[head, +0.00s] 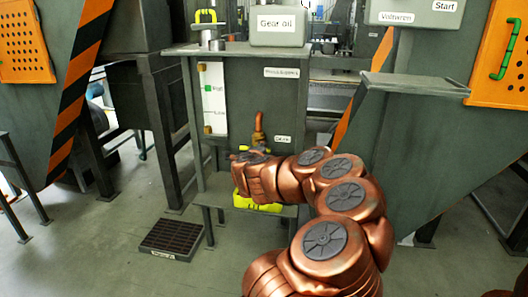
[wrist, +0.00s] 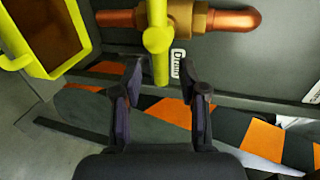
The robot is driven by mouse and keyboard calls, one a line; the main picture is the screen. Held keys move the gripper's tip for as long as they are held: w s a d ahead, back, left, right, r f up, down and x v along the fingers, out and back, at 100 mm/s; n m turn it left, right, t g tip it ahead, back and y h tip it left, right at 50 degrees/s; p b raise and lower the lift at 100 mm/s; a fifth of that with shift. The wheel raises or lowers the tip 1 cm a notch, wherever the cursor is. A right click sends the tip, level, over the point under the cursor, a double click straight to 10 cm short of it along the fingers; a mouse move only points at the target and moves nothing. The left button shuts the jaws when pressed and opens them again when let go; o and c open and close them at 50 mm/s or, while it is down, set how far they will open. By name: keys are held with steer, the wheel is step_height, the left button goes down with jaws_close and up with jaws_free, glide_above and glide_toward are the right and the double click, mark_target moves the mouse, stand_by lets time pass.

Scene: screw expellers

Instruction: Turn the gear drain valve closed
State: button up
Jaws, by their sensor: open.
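The drain valve has a brass body (wrist: 186,18) on a copper pipe and a yellow lever handle (wrist: 158,42) in the wrist view. The lever lies across the pipe and points down in that picture. My gripper (wrist: 168,78) is open, with one finger on each side of the lever's free end and a gap visible to both. I cannot tell how deep the lever sits between them.
A yellow container (wrist: 42,45) is close at left in the wrist view; its yellow edge (head: 262,205) shows below my wrist in the head view. A shelf (head: 392,84) juts out at right. A floor grate (head: 172,238) lies at left.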

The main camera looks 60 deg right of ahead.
steer(key=v, duration=0.9)
steer(key=shift+a, duration=0.25)
steer(key=shift+r, duration=0.15)
